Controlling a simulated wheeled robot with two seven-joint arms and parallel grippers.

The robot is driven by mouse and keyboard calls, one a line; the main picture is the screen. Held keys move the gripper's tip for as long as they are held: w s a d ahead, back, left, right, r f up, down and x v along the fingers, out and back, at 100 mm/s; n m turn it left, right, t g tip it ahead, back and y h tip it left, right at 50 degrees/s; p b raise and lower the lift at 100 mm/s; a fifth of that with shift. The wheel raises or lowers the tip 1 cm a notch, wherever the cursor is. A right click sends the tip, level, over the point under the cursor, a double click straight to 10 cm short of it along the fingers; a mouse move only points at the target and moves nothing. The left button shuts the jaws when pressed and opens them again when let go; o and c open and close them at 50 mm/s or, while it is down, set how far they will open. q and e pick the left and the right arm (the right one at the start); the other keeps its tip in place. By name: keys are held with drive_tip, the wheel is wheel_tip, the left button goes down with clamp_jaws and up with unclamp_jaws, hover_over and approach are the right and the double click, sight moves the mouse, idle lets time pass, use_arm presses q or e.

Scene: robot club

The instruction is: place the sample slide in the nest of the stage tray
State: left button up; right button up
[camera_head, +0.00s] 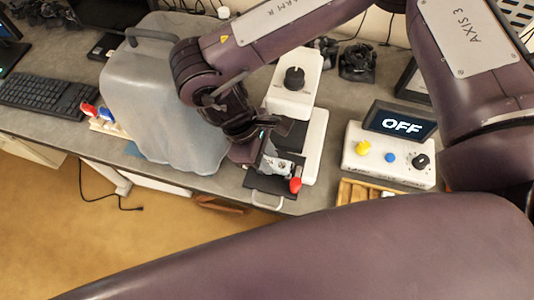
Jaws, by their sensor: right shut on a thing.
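My right gripper (264,158) reaches down over the front of a white instrument and is shut, apparently on the sample slide, which is mostly hidden by the fingers. The dark stage tray (262,185) sticks out of the instrument's front, with a pale loop handle (265,203) at its near edge. The gripper is just above the tray. The nest is hidden, and I cannot tell whether the slide touches the tray. A red knob (296,185) shows at the tray's right side. My left gripper is not in view.
A grey covered machine (160,100) stands close left of the gripper. A white control box (388,160) with an "OFF" display (400,121) and a wooden rack (357,191) are to the right. A rack with red and blue handles (105,125) and a keyboard (47,95) lie left.

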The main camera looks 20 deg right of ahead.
drive_tip(key=shift+s+f, duration=0.1)
drive_tip(key=shift+f, duration=0.05)
drive_tip(key=o, duration=1)
drive_tip(key=b+v, duration=0.2)
drive_tip(key=v, duration=1)
drive_tip(key=shift+r+b, duration=0.25)
drive_tip(key=shift+b, duration=0.05)
